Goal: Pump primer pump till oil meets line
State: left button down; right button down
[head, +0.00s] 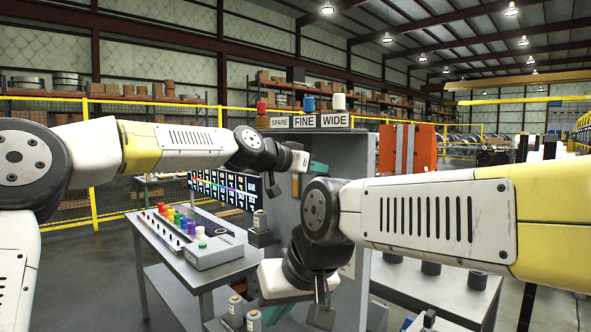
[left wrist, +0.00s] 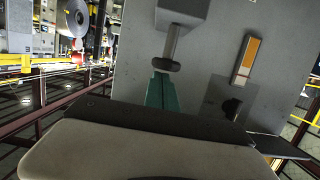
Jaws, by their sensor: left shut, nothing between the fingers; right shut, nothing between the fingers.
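My left gripper (head: 318,168) is at the grey cabinet (head: 348,210), its teal fingers partly hidden by the wrist in the head view. In the left wrist view the shut teal fingers (left wrist: 160,91) end at the dark round knob (left wrist: 166,65) of the primer pump, whose grey rod runs to a block (left wrist: 183,10) on the panel. I cannot tell whether they touch. My right gripper (head: 275,315) is low in front, shut and empty.
A bench (head: 170,262) with colored knobs and a grey box (head: 214,252) stands left of the cabinet. Grey canisters (head: 235,312) stand low near my right gripper. Labeled blocks (head: 305,121) top the cabinet. A second table (head: 435,290) is at the right.

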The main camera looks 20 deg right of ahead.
pick_arm(q)
jog(key=shift+f, duration=0.15)
jog(key=shift+f, duration=2.4)
jog(key=shift+r, duration=0.45)
jog(key=r, duration=0.3)
jog(key=shift+a+r, duration=0.35)
jog(key=shift+a, duration=0.05)
jog(key=v, duration=0.9)
jog(key=shift+s, duration=0.3)
pick_arm(e)
jog(key=shift+w+d, duration=0.1)
jog(key=shift+w, duration=0.5)
pick_arm(q)
jog(key=shift+r, duration=0.1)
